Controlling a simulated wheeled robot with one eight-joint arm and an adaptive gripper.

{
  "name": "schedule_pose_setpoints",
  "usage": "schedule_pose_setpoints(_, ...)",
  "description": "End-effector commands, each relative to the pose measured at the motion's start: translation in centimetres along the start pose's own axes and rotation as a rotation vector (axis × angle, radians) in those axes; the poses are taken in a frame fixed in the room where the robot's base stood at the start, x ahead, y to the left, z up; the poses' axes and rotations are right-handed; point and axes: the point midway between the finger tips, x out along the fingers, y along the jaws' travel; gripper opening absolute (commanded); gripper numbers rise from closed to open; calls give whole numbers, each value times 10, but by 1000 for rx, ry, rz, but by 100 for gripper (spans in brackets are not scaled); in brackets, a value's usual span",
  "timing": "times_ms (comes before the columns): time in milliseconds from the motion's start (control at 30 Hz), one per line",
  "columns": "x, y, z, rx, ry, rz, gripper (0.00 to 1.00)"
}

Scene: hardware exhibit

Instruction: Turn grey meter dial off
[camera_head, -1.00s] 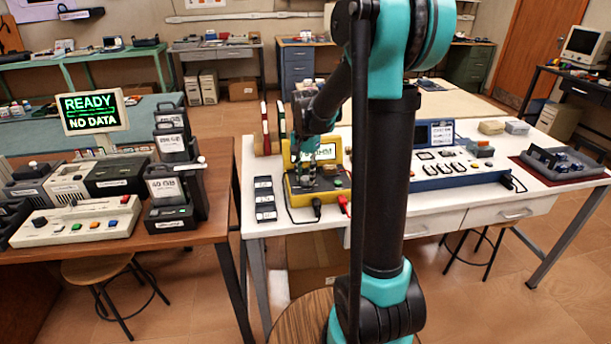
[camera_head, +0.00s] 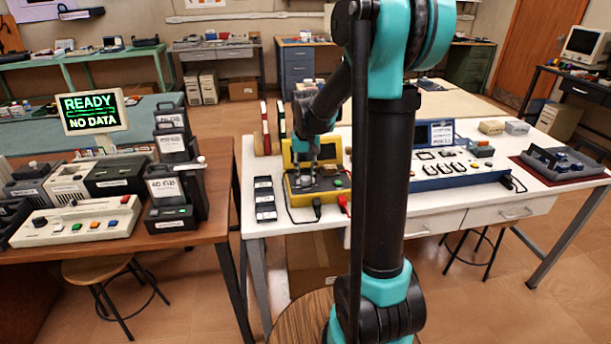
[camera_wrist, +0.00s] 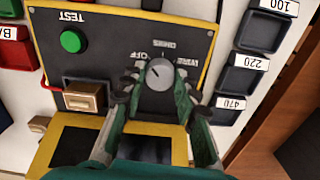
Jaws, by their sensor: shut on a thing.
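The grey meter dial (camera_wrist: 159,75) is a round knob on the dark panel of the yellow meter (camera_wrist: 40,55), among the labels OFF, OHMS and WIRE. Its white mark points up and left, towards OFF. My gripper (camera_wrist: 158,82) is shut on the dial, one finger on each side. In the head view the yellow meter (camera_head: 288,158) stands on the white table, with my gripper (camera_head: 306,178) down at its panel. The meter's screen (camera_head: 327,151) shows no readable text there, and its lower part is dark in the wrist view.
A green TEST button (camera_wrist: 73,41) and a tan block (camera_wrist: 84,97) sit beside the dial. Labelled dark trays (camera_wrist: 245,73) lie close by. A blue instrument panel (camera_head: 460,178) stands to the right on the white table (camera_head: 300,234).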

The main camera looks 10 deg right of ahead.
Motion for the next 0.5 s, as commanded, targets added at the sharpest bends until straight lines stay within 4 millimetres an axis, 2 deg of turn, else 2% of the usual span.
schedule_pose_setpoints(500,0,0,0,-88,0,0,1)
